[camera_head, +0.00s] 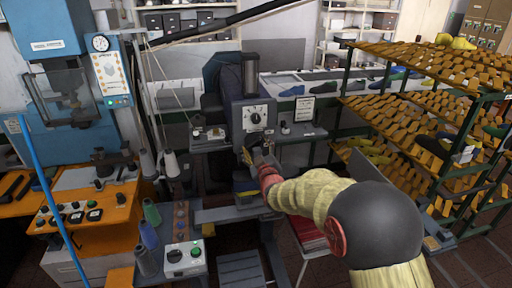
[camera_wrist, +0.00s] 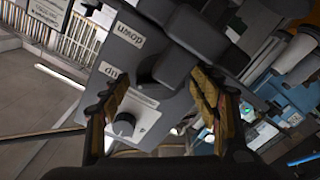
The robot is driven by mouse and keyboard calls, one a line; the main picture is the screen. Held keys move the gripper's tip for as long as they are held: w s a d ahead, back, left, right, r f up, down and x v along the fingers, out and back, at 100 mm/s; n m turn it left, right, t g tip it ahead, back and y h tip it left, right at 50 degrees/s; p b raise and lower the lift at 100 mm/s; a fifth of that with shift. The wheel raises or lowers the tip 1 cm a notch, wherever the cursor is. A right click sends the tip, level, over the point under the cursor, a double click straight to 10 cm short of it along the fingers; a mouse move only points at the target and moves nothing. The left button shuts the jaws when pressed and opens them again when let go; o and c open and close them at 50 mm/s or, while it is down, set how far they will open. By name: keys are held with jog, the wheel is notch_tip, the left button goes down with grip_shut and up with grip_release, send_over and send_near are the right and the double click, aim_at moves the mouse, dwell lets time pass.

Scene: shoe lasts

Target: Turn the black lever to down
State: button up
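The black lever (camera_wrist: 172,66) shows in the wrist view on a grey machine panel (camera_wrist: 98,78). Two white labels lie beside it, a "down" label (camera_wrist: 125,39) and an "up" label (camera_wrist: 114,72), both upside down in this view. I cannot tell which label the lever points to. My gripper (camera_wrist: 160,84) is open, with one finger on each side of the lever's lower part; contact is not clear. In the head view my gripper (camera_head: 254,161) is at the front of the grey machine (camera_head: 252,97), and the lever cannot be made out there.
A round knob (camera_wrist: 123,124) sits on the panel near my left finger. In the head view a rack of shoe lasts (camera_head: 435,105) stands right, and a blue press (camera_head: 50,60) and an orange bench (camera_head: 100,210) stand left. Thread spools (camera_head: 150,237) stand near the front.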

jog(key=c, duration=1)
jog(key=shift+o, duration=0.2)
jog(key=m+b, duration=0.1)
jog(key=b, duration=0.1)
jog(key=m+b, duration=0.1)
jog(key=shift+f+m+b, duration=0.2)
jog(key=shift+m+b, duration=0.1)
jog(key=shift+b, duration=0.05)
jog(key=m+b, duration=0.4)
jog(key=shift+a+m+b, duration=0.15)
jog(key=shift+m+b, duration=0.15)
jog(key=m+b, duration=0.3)
jog(key=m, duration=0.1)
jog(key=shift+s+a+b, duration=0.1)
jog(key=shift+b, duration=0.25)
jog(key=shift+r+m+b, duration=0.2)
jog(key=shift+m+b, duration=0.65)
jog(key=shift+m, duration=0.45)
jog(key=o, duration=1.1)
